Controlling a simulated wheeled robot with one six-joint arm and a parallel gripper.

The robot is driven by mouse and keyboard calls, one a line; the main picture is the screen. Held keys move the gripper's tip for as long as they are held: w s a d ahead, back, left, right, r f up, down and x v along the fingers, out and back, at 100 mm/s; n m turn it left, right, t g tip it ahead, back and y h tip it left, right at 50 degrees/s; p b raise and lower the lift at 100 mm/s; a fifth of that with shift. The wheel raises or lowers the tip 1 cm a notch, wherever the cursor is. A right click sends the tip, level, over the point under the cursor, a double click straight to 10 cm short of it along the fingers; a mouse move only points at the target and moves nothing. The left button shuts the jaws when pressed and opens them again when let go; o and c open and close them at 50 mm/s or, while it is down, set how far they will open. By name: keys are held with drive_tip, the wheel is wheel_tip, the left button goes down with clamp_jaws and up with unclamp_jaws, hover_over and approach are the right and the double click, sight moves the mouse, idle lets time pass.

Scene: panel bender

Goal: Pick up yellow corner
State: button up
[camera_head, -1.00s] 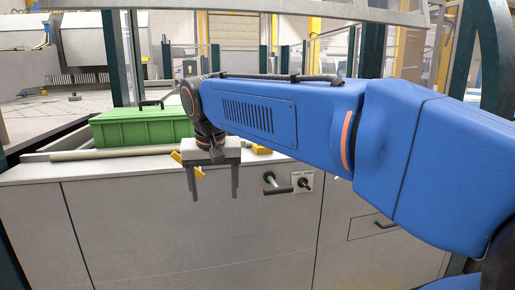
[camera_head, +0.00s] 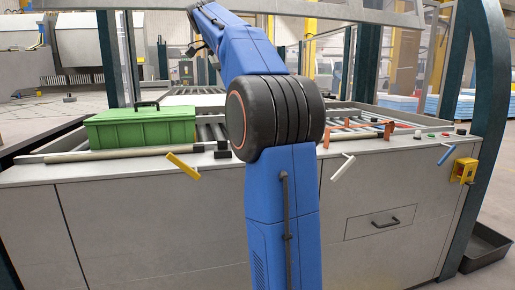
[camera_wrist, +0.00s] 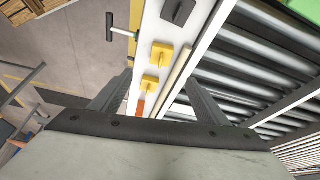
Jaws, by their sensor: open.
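In the wrist view two flat yellow pieces with raised knobs lie on a pale ledge: one farther up (camera_wrist: 162,53), one nearer my gripper (camera_wrist: 151,83). I cannot tell which is the yellow corner. My gripper (camera_wrist: 160,78) is open and empty, its two dark fingers spread on either side of the ledge, with the nearer yellow piece between them in the picture. Contact does not show. In the head view a yellow bar-like piece (camera_head: 182,165) sits at the counter's front edge. My arm hides the counter's middle, and the gripper's fingers are not clear there.
A green toolbox (camera_head: 142,127) stands at the counter's left. In the wrist view, a dark piece (camera_wrist: 178,10), an orange piece (camera_wrist: 140,107) and a beige rod (camera_wrist: 175,80) lie along the ledge. Rollers (camera_wrist: 262,62) run beside it. A T-handle (camera_wrist: 122,33) juts out.

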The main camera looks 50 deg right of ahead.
drive_tip(key=shift+m, duration=0.3)
drive_tip(key=x, duration=1.1)
drive_tip(key=d+x, duration=0.1)
drive_tip(key=x, duration=0.5)
drive_tip(key=shift+r, duration=0.1)
drive_tip(key=c, duration=1.1)
